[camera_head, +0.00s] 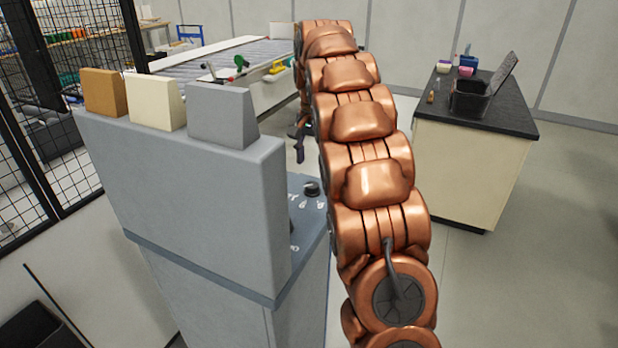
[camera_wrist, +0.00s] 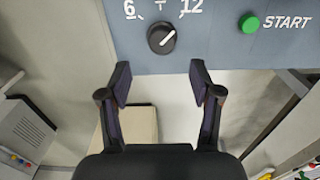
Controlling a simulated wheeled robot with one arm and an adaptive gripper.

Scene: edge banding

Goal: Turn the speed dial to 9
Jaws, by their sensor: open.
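The speed dial (camera_wrist: 161,38) is a black round knob on a grey-blue panel, at the top centre of the wrist view. Its white pointer line slants to the upper right, toward the 12 side. A 6 and a 12 are printed above it, with a tick mark between them; the top of the scale is cut off. The dial also shows in the head view (camera_head: 312,188) on the machine's panel. My gripper (camera_wrist: 160,72) is open and empty. Its two fingers are spread below the dial in the picture, apart from it. In the head view my arm hides most of the gripper.
A green START button (camera_wrist: 250,23) sits right of the dial. The grey machine housing (camera_head: 190,180) stands left of my arm, with tan, cream and grey blocks on top. A dark-topped cabinet (camera_head: 470,170) stands at right, with open floor beside it.

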